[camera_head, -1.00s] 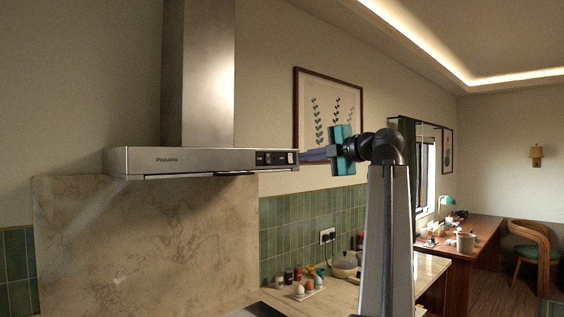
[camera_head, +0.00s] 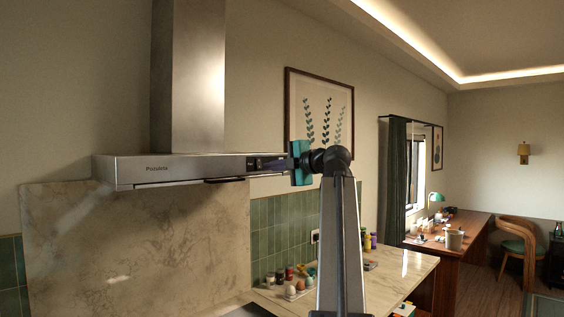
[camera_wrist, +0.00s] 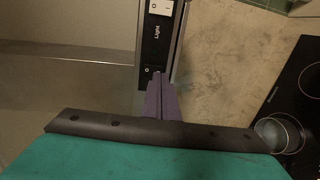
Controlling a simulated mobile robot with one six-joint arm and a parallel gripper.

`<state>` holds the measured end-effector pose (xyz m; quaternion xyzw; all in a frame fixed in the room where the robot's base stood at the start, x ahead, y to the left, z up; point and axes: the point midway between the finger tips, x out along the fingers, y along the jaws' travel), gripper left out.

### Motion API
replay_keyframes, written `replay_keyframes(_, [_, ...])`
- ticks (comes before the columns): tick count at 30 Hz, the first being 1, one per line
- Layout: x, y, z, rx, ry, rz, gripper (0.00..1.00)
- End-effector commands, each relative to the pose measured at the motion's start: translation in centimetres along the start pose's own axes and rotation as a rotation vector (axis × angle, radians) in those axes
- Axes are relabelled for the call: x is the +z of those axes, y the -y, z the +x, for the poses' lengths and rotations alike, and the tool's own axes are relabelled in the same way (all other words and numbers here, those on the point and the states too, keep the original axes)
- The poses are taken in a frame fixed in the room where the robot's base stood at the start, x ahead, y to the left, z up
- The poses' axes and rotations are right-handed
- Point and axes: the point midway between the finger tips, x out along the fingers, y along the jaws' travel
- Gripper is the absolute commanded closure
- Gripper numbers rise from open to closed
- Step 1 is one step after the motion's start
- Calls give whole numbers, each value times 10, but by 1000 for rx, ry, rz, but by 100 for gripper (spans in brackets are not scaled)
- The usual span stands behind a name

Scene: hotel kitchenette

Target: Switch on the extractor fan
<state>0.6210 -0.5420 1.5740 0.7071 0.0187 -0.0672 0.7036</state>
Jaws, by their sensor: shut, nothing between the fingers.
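The steel extractor hood (camera_head: 165,170) hangs on the wall above a stone splashback, with its chimney rising to the top of the head view. Its dark control strip (camera_wrist: 153,45) shows in the wrist view with a "Light" label, a white switch (camera_wrist: 161,8) at the top and a small dark switch (camera_wrist: 147,71) lower down. My gripper (camera_wrist: 158,77) is shut and empty. Its purple fingertips are right at the lower switch and partly cover it; I cannot tell whether they touch. In the head view my gripper (camera_head: 262,163) is at the hood's right front end.
A framed plant picture (camera_head: 320,115) hangs on the wall behind my arm. Below is the counter (camera_head: 395,275) with several small jars (camera_head: 290,280) near green tiles. The wrist view shows a black hob (camera_wrist: 300,100) with a pan (camera_wrist: 280,133). A wooden desk (camera_head: 455,232) stands farther right.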

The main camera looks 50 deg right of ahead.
Motion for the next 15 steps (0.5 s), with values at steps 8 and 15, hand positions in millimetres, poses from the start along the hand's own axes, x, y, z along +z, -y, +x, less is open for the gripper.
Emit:
replay_keyframes(8, [0,-1,23,-1,1,-1,100])
replay_keyframes(15, [1,0,26,-1,2,-1,100])
